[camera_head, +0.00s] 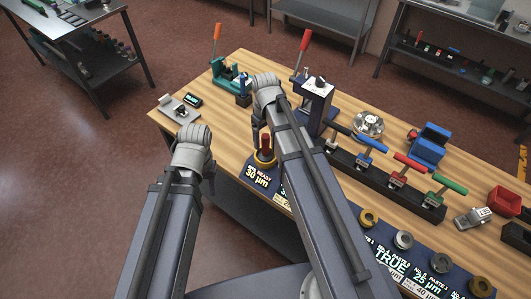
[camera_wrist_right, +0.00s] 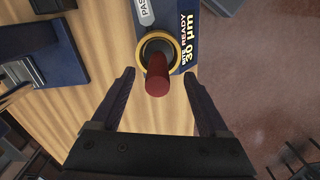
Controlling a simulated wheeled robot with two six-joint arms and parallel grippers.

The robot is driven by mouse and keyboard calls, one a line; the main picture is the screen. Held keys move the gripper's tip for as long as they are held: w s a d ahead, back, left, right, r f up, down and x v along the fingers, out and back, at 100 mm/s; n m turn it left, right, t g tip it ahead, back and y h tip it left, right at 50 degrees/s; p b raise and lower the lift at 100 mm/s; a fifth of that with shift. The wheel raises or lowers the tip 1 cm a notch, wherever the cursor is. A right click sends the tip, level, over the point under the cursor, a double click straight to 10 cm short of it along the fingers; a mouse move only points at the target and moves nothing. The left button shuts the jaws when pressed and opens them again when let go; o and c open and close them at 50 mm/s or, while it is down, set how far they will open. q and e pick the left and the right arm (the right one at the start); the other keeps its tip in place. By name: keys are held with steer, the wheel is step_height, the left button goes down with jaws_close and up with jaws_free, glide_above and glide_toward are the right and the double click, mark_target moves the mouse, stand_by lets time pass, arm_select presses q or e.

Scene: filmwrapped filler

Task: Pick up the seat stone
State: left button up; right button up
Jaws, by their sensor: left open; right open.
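What looks like the seat stone (camera_head: 265,149), a dark red upright cylinder, stands in a yellow ring on a dark blue plate marked READY 30 µm (camera_head: 259,175). The stone also shows in the right wrist view (camera_wrist_right: 157,75), between the fingertips of my right gripper (camera_wrist_right: 159,76). That gripper is open, a finger on each side, with visible gaps and no contact that I can see. In the head view my right forearm passes just right of the stone. My left gripper (camera_head: 194,157) is over the floor off the bench's near left edge; its fingers are mostly hidden.
A dark blue stand (camera_head: 315,102) rises behind my right arm. A rack of coloured-handled clamps (camera_head: 387,183) runs to the right. Several rings lie on a dark board (camera_head: 384,250) in front. A red bin (camera_head: 504,200) is at the far right. Bare wood shows around the plate.

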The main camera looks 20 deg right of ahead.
mark_target(266, 146)
step_height(266, 146, down, 5)
steer(key=b, duration=0.4)
steer(key=shift+w+d+b, duration=0.1)
steer(key=shift+w+b, duration=0.05)
steer(key=shift+b, duration=0.15)
jaws_close()
